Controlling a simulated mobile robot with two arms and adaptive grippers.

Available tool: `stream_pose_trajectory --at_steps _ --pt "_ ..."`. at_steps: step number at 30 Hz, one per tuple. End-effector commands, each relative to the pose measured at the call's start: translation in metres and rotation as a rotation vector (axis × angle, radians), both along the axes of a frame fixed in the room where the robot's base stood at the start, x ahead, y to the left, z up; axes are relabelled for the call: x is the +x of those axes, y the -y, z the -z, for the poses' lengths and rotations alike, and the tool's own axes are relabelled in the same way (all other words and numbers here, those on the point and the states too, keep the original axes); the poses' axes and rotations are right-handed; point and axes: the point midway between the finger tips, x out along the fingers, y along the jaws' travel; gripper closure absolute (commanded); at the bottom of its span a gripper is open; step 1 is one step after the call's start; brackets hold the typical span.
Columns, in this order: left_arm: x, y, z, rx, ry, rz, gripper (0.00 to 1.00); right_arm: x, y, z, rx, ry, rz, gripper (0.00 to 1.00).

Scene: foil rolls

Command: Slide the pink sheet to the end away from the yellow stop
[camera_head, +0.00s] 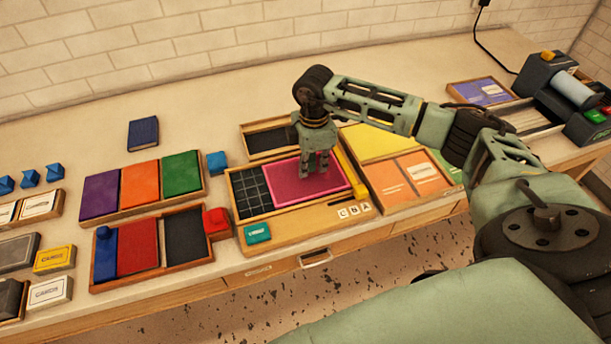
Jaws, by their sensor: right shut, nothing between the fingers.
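The pink sheet (288,190) lies flat in a wooden tray (262,213). It covers the right part of the tray, close beside the yellow stop (355,186), a narrow bar at the tray's right end. A dark gridded floor (248,193) shows bare at the tray's left end. My right gripper (314,172) points down over the right half of the pink sheet, shut and empty. Its fingertips are at or just above the sheet; I cannot tell whether they touch. My left gripper is not in view.
Left stand trays with purple, orange and green panels (140,185) and a red block (217,221). A teal block (258,233) sits on the tray's front ledge. Orange and yellow panels (408,178) lie right, and a dark machine (560,88) stands far right.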

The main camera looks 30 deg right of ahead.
Motion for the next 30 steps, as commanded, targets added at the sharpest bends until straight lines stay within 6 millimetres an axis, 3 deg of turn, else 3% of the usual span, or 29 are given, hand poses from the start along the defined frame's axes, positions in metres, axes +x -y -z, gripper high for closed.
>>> stream_pose_trajectory --at_steps 17,30 --pt "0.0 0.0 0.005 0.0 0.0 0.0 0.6 0.0 -0.001 0.007 0.0 -0.001 0.0 1.0" --pt "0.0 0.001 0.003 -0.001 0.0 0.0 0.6 0.005 -0.021 0.007 0.001 -0.001 -0.001 1.0"
